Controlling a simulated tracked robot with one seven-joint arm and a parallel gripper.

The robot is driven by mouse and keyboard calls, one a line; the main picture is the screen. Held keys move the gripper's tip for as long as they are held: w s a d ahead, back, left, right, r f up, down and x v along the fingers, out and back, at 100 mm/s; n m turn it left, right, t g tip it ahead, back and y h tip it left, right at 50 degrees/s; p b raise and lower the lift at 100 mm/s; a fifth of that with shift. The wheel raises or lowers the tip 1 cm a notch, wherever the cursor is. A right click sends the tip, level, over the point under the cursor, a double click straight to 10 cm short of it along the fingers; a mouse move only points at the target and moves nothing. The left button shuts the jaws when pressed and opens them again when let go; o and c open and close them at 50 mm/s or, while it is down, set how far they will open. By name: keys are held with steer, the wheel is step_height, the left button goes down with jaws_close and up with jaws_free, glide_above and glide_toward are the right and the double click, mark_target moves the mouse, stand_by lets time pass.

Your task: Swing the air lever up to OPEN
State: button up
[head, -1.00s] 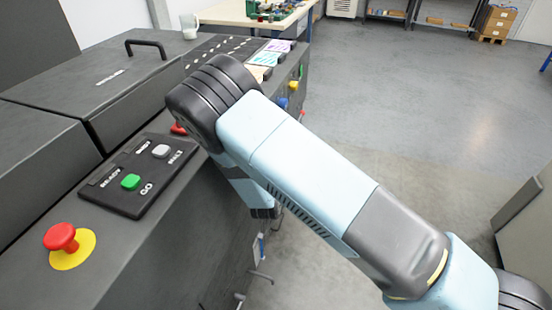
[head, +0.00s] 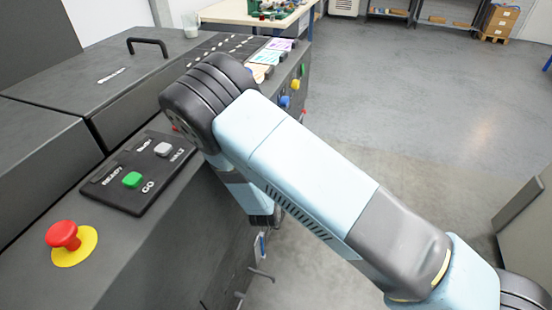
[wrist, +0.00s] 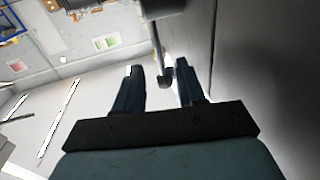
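In the wrist view my gripper (wrist: 161,80) is open, with its two dark fingers spread apart. A dark lever (wrist: 156,40) with a rounded end reaches from the top edge into the gap between the fingertips. A gap shows on both sides of it, and I cannot tell whether a finger touches it. In the wrist view a green label (wrist: 106,41) and a red label (wrist: 17,65) lie on a pale surface, their text unreadable. In the head view my arm hides the gripper, and thin grey handle-like parts (head: 262,275) show low on the machine's side.
The dark machine (head: 165,240) fills the left, with a red mushroom button (head: 63,235) and a GO panel (head: 120,197) on top. Coloured knobs (head: 295,84) line its far side edge. Open floor (head: 430,110) lies right; a grey panel (head: 525,215) stands at the right edge.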

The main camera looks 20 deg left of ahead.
steer(key=s+d, duration=0.1)
steer(key=s, duration=0.9)
steer(key=shift+s+d, duration=0.3)
steer(key=shift+d, duration=0.1)
steer(key=shift+f, duration=0.1)
